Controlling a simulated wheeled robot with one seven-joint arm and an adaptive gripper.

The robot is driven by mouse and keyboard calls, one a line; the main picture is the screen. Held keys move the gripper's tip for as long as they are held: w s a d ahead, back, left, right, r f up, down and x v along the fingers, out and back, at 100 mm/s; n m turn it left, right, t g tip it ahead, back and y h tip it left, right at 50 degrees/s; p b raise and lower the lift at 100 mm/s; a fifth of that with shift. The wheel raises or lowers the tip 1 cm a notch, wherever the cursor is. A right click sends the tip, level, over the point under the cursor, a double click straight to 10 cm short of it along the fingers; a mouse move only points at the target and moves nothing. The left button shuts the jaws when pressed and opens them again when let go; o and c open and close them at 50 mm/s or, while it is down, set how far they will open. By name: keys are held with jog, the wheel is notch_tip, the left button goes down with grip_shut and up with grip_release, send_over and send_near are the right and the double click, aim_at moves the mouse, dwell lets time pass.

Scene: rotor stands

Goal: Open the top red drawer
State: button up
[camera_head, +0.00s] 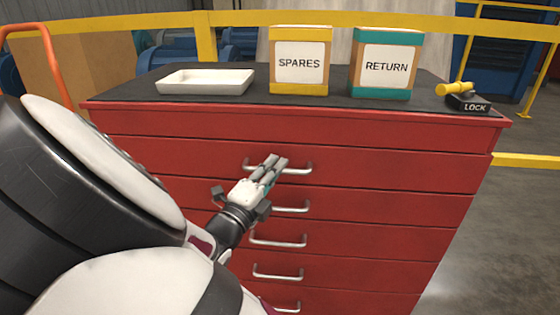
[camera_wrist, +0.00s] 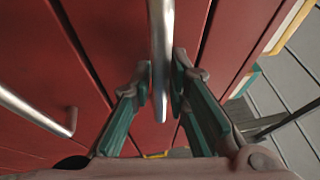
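The red drawer cabinet (camera_head: 400,170) fills the middle of the head view, with its drawer fronts flush. The topmost red drawer handle (camera_head: 302,168) is a metal bar just below a plain red band. My gripper (camera_head: 275,164) is at this handle, covering its middle. In the wrist view the handle bar (camera_wrist: 161,50) lies between the two fingers of my gripper (camera_wrist: 164,72). The fingers are spread on either side of it, with a narrow gap visible on the left. Contact on the right side is hard to tell.
Lower drawer handles (camera_head: 278,242) run down below, and one shows at left in the wrist view (camera_wrist: 30,112). On top stand a white tray (camera_head: 205,83), a SPARES box (camera_head: 299,62), a RETURN box (camera_head: 386,66) and a LOCK block (camera_head: 469,104). Floor at right is clear.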

grip_shut()
jog(key=s+a+p, duration=0.1)
jog(key=s+p, duration=1.6)
jog(key=s, duration=1.2)
jog(key=shift+p, duration=0.35)
jog(key=shift+s, duration=0.1)
jog(key=o, duration=0.6)
grip_release()
jog(key=shift+o, duration=0.2)
